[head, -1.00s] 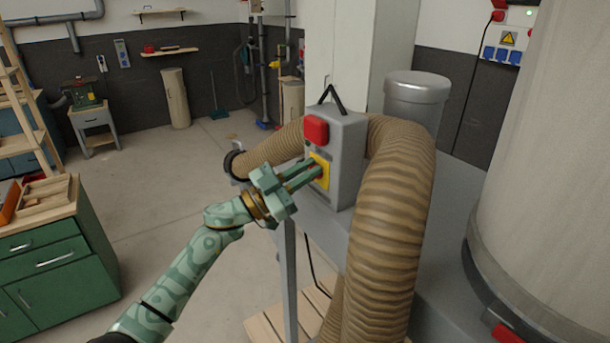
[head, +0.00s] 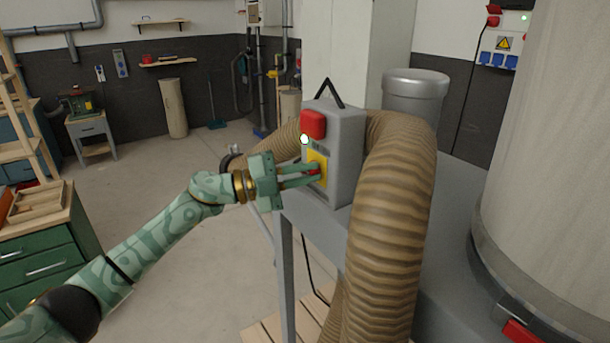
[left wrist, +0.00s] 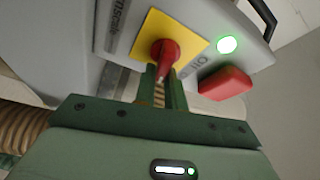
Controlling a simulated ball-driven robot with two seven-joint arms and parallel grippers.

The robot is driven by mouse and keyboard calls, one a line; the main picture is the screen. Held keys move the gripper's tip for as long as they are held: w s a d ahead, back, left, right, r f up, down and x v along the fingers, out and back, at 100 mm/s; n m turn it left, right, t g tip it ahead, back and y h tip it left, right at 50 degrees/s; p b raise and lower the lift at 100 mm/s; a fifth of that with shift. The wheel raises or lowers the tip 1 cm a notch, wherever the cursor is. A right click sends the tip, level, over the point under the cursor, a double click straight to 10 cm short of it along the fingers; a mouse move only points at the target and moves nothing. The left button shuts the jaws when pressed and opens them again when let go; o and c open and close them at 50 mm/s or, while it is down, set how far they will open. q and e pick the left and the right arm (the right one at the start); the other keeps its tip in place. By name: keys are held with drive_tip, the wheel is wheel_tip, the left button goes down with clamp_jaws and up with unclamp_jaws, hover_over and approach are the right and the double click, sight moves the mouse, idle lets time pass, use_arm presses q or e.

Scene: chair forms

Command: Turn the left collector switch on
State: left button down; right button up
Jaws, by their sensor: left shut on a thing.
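The collector switch is a red knob on a yellow plate (head: 316,161) on the front of a grey box (head: 346,160). In the left wrist view the red knob (left wrist: 165,52) sits on the yellow plate (left wrist: 185,32). My left gripper (head: 314,172) reaches in from the left and is shut on the knob, its fingers partly hiding it. A round lamp (head: 304,139) on the box is lit; it shows green-white in the left wrist view (left wrist: 227,44). A red block-shaped button (head: 313,124) sits above. My right gripper is not in view.
A thick ribbed hose (head: 396,230) arches beside and behind the box. A grey cylinder (head: 415,100) and a large pale drum (head: 555,160) stand to the right. A green drawer cabinet (head: 45,245) is at the left, with open floor between.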

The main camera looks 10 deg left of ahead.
use_arm(q)
drive_tip(key=shift+f+m+g+y, duration=0.2)
drive_tip(key=shift+m+y, duration=0.05)
drive_tip(key=shift+m, duration=0.5)
drive_tip(key=shift+f+m+g+y, duration=0.2)
drive_tip(key=shift+m+y, duration=0.05)
drive_tip(key=shift+m, duration=0.5)
drive_tip(key=c, duration=1.5)
unclamp_jaws()
drive_tip(key=shift+w, duration=0.1)
drive_tip(key=shift+o, duration=0.2)
drive_tip(key=shift+w+a, duration=0.15)
drive_tip(key=shift+r, duration=0.1)
drive_tip(key=b+v, duration=0.4)
drive_tip(key=v, duration=1.2)
drive_tip(key=shift+a, duration=0.2)
